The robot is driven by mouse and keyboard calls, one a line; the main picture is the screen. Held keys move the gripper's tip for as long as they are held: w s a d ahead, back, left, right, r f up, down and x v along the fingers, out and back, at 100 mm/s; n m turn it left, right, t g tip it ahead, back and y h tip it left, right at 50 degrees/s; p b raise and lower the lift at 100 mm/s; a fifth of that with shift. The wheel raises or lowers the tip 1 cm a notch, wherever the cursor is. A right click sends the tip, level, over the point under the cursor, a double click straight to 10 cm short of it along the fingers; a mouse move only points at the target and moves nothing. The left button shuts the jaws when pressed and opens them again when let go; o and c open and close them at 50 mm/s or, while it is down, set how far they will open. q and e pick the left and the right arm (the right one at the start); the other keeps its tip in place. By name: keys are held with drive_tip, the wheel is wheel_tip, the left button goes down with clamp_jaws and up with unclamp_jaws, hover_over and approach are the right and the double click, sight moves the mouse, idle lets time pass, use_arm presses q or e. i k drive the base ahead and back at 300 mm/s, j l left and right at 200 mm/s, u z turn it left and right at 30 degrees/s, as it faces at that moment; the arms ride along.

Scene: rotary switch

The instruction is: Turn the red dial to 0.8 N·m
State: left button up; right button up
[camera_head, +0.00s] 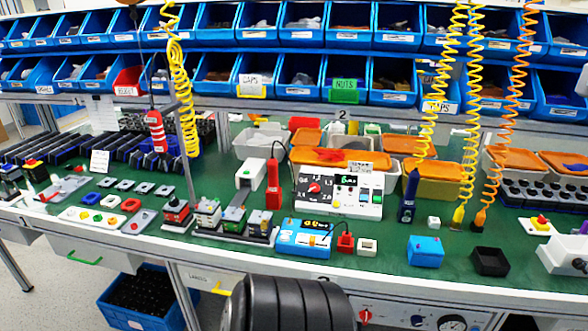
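A red dial (315,187) sits on the left part of the front of a white control box (339,208), in the middle of the bench. Small scale marks surround the dial, but its pointer and numbers are too small to read surely. A dark display with green digits (348,179) is right of the dial; its value is not clearly legible. Neither my left nor my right gripper is in view, and nothing covers the dial.
A red screwdriver-like tool (273,186) stands just left of the box, and a dark blue one (408,196) to its right. A blue device (304,237) sits in front. Orange-lidded bins (433,180) stand behind. Coiled yellow cables (470,120) hang at right. Another red knob (365,316) is below.

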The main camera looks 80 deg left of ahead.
sight(314, 189)
drive_tip(key=u, duration=2.35)
drive_tip(key=i+l, duration=0.15)
drive_tip(key=l+u, duration=0.05)
drive_tip(key=l, duration=0.05)
